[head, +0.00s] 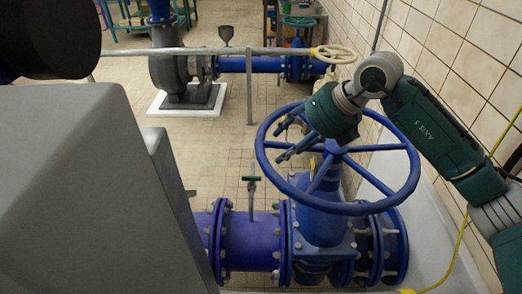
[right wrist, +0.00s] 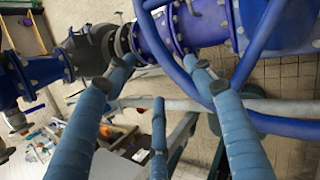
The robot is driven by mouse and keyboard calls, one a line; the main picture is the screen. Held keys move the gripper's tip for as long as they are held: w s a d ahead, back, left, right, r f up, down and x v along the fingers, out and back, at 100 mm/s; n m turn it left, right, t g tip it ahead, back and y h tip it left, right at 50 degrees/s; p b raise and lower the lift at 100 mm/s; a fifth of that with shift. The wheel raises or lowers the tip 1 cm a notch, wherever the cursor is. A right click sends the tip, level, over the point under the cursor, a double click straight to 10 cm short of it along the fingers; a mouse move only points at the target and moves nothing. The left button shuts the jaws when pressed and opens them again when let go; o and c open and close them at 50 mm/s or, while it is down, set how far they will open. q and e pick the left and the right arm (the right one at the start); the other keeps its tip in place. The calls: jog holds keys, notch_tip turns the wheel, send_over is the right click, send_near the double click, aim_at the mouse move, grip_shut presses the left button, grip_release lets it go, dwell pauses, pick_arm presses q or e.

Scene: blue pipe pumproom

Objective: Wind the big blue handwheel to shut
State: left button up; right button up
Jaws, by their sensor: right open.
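The big blue handwheel (head: 408,172) sits level on top of a blue valve (head: 320,226) in the head view, with spokes running to its hub. My right gripper (head: 281,138) comes in from the right and reaches over the wheel's far left part, its fingers pointing left near the rim. In the right wrist view, its blue fingers (right wrist: 160,75) are spread with nothing held between them. The wheel's rim (right wrist: 270,124) passes close by the right-hand finger there; I cannot tell whether they touch. My left gripper is not in view.
A grey handrail (head: 200,51) runs behind the wheel, with a cream handwheel (head: 335,54) near its right end. A grey pump (head: 172,75) stands farther back on the tiled floor. A tiled wall (head: 455,50) bounds the right side. A small green-handled tap (head: 251,188) stands on the blue pipe.

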aim_at(267, 164)
jog(key=p+x, duration=0.1)
jog(key=x, duration=0.1)
jog(key=p+x, duration=0.1)
jog(key=s+x, duration=0.1)
jog(key=x, duration=0.1)
jog(key=shift+a+f+p, duration=0.25)
jog(key=shift+f+p, duration=0.15)
jog(key=x, duration=0.2)
jog(key=shift+w+a+f+p, duration=0.15)
jog(key=shift+w+f+p, duration=0.15)
jog(key=shift+w+p, duration=0.05)
jog(key=shift+w+a+f, duration=0.1)
jog(key=shift+a+f, duration=0.15)
jog(key=shift+f, duration=0.25)
jog(key=shift+c, duration=1.3)
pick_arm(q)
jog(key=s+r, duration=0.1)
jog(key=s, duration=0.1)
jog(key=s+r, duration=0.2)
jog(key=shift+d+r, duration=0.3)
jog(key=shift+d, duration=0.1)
pick_arm(e)
jog(key=shift+f, duration=0.1)
grip_shut()
